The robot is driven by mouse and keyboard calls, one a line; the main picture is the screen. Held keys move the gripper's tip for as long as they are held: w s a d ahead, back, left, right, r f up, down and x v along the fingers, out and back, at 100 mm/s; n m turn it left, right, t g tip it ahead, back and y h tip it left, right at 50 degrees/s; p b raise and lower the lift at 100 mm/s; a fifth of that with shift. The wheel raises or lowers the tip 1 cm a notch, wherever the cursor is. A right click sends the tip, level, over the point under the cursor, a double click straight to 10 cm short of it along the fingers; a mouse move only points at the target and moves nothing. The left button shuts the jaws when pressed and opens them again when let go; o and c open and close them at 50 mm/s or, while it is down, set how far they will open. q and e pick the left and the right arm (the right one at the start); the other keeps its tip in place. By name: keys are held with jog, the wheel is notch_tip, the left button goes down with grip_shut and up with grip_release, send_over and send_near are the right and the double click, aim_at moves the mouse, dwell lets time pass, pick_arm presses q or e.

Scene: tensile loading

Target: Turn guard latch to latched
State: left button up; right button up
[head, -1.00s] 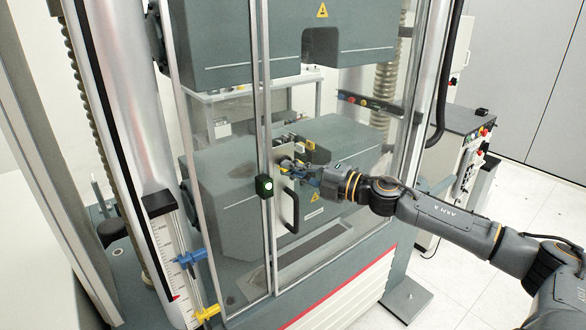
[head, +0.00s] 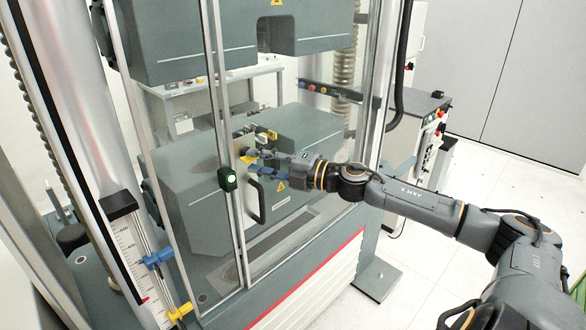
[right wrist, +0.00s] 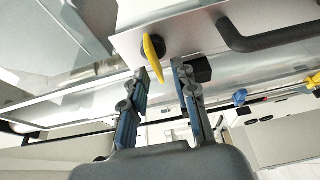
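The guard latch is a yellow tab (right wrist: 152,56) on a dark round base, on a pale metal plate of the guard door. In the head view it is a small yellow patch (head: 247,158), partly hidden by my right gripper (head: 252,164). In the right wrist view my right gripper (right wrist: 160,72) has its two blue-grey fingers apart with nothing between them. The tab's lower end is just beyond the gap, nearer the left fingertip; I cannot tell whether they touch. My left gripper is in neither view.
A black door handle (head: 256,201) is below the latch; it also shows in the right wrist view (right wrist: 262,38). Blue (head: 158,258) and yellow (head: 180,312) clamps are at lower left. A control cabinet (head: 428,135) stands right.

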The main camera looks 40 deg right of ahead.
jog(key=v, duration=1)
jog(key=shift+s, duration=0.35)
jog(key=shift+d, duration=0.15)
dwell(0.3)
